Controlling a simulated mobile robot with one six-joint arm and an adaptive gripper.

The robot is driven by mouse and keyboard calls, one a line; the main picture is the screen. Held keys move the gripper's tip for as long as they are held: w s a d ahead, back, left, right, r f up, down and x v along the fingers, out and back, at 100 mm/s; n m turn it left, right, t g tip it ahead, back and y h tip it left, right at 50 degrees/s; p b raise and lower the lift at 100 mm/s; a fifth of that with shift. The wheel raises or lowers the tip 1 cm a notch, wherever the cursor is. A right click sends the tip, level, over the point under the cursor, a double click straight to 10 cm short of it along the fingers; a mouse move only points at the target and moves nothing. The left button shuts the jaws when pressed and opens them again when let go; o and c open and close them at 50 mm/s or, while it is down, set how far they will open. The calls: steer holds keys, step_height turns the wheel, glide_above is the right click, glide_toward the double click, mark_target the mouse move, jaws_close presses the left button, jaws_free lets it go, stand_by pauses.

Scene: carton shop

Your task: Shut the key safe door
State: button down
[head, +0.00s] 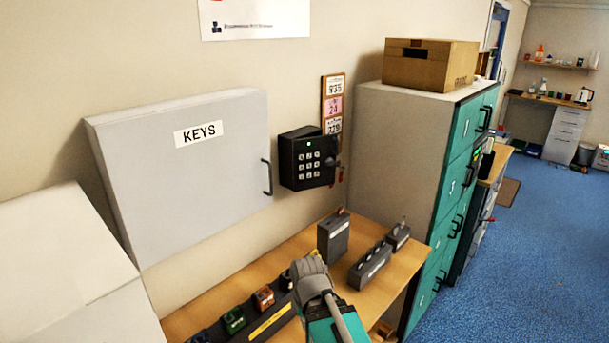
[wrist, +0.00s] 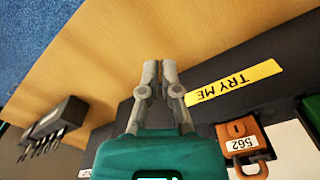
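The key safe (head: 308,160) is a black box with a keypad and a small green light, mounted on the wall in the head view. Its keypad front faces the room, and a dark knob shows at its right edge. I cannot tell for sure whether its door stands ajar. My gripper (head: 312,264) is over the bench, below the key safe and well apart from it. In the wrist view my gripper (wrist: 160,68) has its two fingers close together, with nothing seen between them. It points down over the bench top.
A white cabinet (head: 185,175) marked KEYS hangs left of the safe. The wooden bench (head: 290,247) bears a dark padlock stand (head: 262,325) labelled TRY ME, an upright grey block (head: 333,237) and a key rack (head: 370,267). Green lockers (head: 450,190) stand to the right.

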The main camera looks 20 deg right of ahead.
steer(key=w+d+r+m+t+h, duration=0.1)
steer(key=w+d+m+t+h, duration=0.2)
steer(key=w+d, duration=0.45)
steer(key=n+t+y, duration=0.5)
steer(key=t+y, duration=0.1)
steer(key=t, duration=0.9)
glide_toward(329, 178)
steer(key=shift+s+d+r+b, duration=0.15)
steer(key=shift+s+b, duration=0.25)
steer(key=shift+s, duration=0.7)
steer(key=shift+w, duration=0.2)
steer(key=shift+w+a, duration=0.25)
steer(key=shift+w, duration=1.05)
steer(key=shift+w+a, duration=0.25)
steer(key=shift+w, duration=1)
steer(key=shift+w+a, duration=0.2)
steer(key=shift+w, duration=1.1)
steer(key=shift+w, duration=0.1)
